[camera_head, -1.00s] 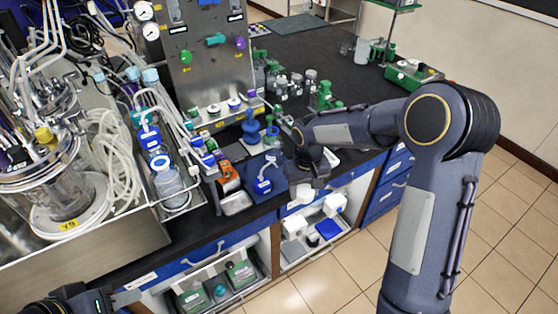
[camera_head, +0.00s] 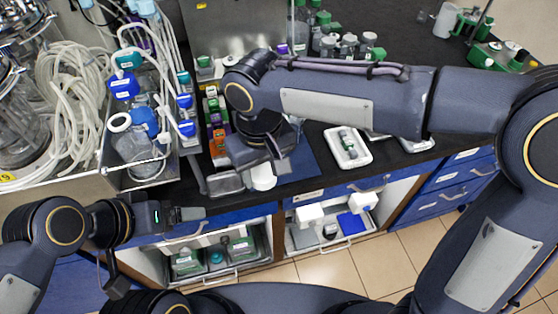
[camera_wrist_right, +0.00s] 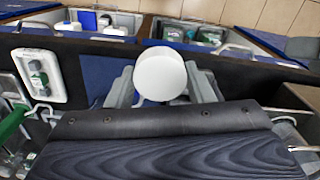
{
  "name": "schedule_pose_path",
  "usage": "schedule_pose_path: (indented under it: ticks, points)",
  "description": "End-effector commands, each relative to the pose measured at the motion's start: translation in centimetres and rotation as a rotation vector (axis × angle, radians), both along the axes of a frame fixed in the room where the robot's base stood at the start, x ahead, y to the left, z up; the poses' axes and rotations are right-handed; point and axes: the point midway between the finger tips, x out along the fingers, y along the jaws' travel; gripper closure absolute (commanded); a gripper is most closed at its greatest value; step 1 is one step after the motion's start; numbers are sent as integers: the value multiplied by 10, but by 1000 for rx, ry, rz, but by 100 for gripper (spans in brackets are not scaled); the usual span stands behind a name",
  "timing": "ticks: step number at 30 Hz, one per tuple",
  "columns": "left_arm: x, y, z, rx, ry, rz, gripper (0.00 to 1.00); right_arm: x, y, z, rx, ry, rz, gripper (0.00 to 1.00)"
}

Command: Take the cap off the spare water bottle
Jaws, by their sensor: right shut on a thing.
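My right gripper (camera_head: 264,172) is shut on a white round thing (camera_head: 263,179), low over the front edge of the black bench. In the right wrist view the white thing (camera_wrist_right: 161,75) is a plain disc between the two fingers (camera_wrist_right: 162,90). I cannot tell whether it is a loose cap or still sits on a bottle; what is beneath it is hidden. The blue mat (camera_head: 308,165) lies behind and beside this gripper, and the arm covers most of what stands there. My left gripper (camera_head: 190,214) is at the bench front, left of the right one; its finger gap is unclear.
A metal tray unit with blue-capped bottles (camera_head: 130,142) and tubing stands at left. A white tray (camera_head: 347,149) with a small bottle lies right of the mat. Open cabinet shelves with bins (camera_head: 215,262) are below the bench. Floor at right is clear.

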Motion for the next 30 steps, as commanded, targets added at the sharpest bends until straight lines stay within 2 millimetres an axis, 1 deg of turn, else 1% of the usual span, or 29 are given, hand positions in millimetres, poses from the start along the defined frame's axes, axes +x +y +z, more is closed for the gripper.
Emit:
schedule_pose_path:
  ticks: [2, 4, 14, 15, 18, 21, 28, 30]
  points:
    - [0, 0, -1, 0, 0, 0, 12, -1, 1, -1, -3, -1, 11, 80]
    - [0, 0, 1, 0, 0, 0, 12, 7, -4, -5, -5, 1, 10, 80]
    - [0, 0, 15, 0, 0, 0, 12, 76, -45, -40, -4, 3, 8, 80]
    - [0, 0, 15, 0, 0, 0, 12, 80, -48, -51, -6, 6, 10, 80]
    - [0, 0, 17, 0, 0, 0, 12, 93, -55, -68, -4, 3, 11, 80]
    - [0, 0, 18, 0, 0, 0, 12, 102, -60, -81, -3, 2, 12, 80]
    - [0, 0, 19, 0, 0, 0, 12, 111, -65, -93, -2, 0, 12, 80]
    - [0, 0, 21, 0, 0, 0, 12, 116, -68, -99, -4, 0, 11, 80]
